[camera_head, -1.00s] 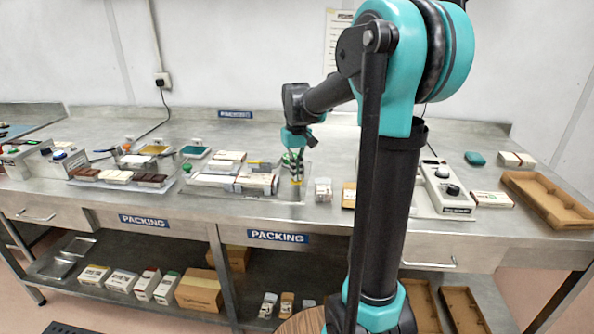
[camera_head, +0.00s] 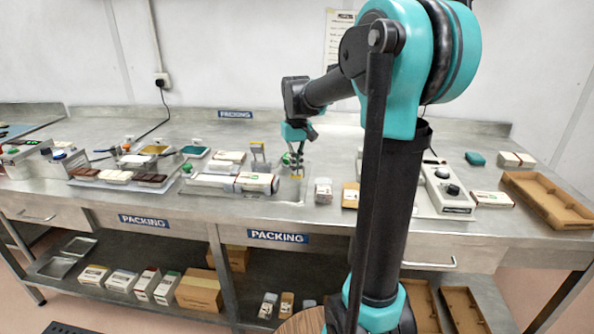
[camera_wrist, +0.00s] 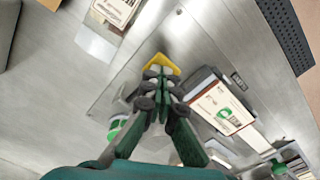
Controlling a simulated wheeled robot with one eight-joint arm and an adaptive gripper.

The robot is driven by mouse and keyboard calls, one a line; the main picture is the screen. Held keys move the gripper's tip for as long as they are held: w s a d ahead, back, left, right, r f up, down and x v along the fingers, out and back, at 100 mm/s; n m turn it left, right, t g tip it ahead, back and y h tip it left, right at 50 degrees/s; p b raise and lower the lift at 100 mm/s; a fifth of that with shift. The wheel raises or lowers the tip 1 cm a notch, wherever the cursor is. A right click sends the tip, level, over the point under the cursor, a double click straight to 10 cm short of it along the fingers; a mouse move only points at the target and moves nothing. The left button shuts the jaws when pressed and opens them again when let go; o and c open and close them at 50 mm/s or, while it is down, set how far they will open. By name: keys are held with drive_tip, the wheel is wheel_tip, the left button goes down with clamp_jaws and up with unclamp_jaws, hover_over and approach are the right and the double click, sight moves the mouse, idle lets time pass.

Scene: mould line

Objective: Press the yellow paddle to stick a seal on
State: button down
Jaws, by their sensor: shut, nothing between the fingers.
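The yellow paddle (camera_wrist: 162,64) shows in the wrist view just beyond my shut fingertips; I cannot tell if they touch it. In the head view it is a small yellow patch (camera_head: 297,177) right under my gripper (camera_head: 297,166), on the clear plate (camera_head: 290,198) at mid-bench. My gripper (camera_wrist: 160,78) is shut and empty, pointing down. A green and white round thing (camera_wrist: 116,128) is partly hidden beside my fingers.
A white labelled carton (camera_wrist: 220,108) lies close beside the paddle, on a dark-edged holder. Small cartons (camera_head: 323,191) stand to the right, with a grey control box (camera_head: 445,190) and a cardboard tray (camera_head: 548,198) farther right. A tray of bars (camera_head: 88,181) is left.

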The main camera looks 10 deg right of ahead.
drive_tip(key=shift+r, duration=3.45)
